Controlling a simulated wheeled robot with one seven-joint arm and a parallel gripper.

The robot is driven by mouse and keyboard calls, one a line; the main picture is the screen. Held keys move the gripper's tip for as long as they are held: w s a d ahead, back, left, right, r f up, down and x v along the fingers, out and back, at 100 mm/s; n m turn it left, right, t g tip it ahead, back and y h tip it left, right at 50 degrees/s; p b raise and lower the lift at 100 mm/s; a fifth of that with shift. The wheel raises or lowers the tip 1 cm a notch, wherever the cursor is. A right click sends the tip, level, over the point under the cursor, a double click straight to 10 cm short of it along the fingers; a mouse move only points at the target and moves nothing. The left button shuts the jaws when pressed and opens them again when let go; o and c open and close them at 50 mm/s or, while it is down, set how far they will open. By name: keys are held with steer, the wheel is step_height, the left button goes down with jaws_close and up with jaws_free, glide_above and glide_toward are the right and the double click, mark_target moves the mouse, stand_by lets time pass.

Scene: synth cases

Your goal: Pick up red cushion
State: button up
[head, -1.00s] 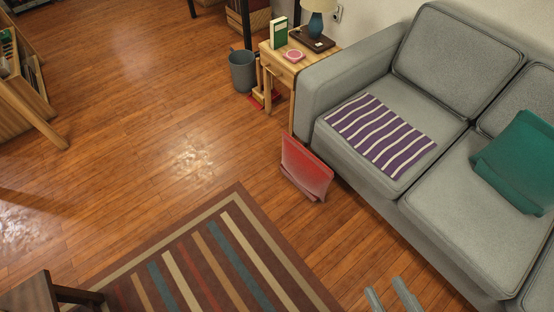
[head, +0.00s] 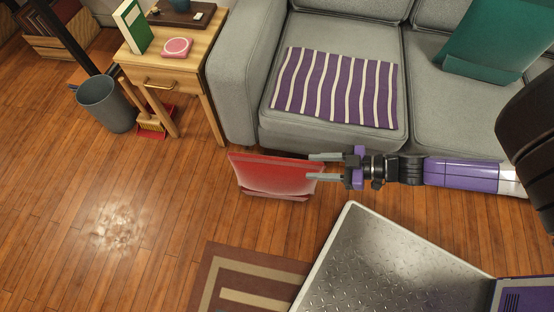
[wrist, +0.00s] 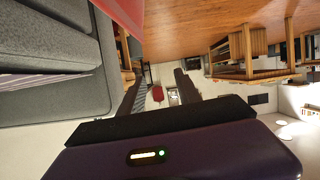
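The red cushion (head: 262,172) stands tilted on the wooden floor, by the front of the grey sofa. My gripper (head: 309,166) points left at its right end, with the two fingers apart and nothing held. In the head view the fingertips overlap the cushion's right edge. In the wrist view the fingers (wrist: 162,80) are spread, and the red cushion (wrist: 125,12) shows only as a piece at the top edge, outside the gap between them. Whether the fingers touch it cannot be told.
The grey sofa (head: 240,85) carries a purple striped cloth (head: 335,85) and a green cushion (head: 495,40). A wooden side table (head: 190,60), a grey bin (head: 105,103) and a dustpan with brush (head: 152,123) stand left. A striped rug (head: 215,275) lies below. Floor at left is clear.

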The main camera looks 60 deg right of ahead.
steer(key=b, duration=0.6)
glide_toward(281, 159)
steer(key=w, duration=0.1)
steer(key=w+a, duration=0.1)
steer(key=shift+w+f+g+y, duration=0.2)
steer(key=shift+w+g+y, duration=0.1)
steer(key=shift+y, duration=0.1)
steer(key=shift+d+f+b+x, duration=0.15)
steer(key=shift+b+x, duration=0.4)
steer(key=shift+x, duration=0.75)
steer(key=shift+d+f+b+x, duration=0.1)
steer(key=shift+b+x, duration=0.4)
steer(key=shift+x, duration=0.85)
steer(key=shift+d+f+b+x, duration=0.15)
steer(key=shift+b+x, duration=0.4)
steer(key=shift+x, duration=0.75)
steer(key=shift+r, duration=0.15)
jaws_close()
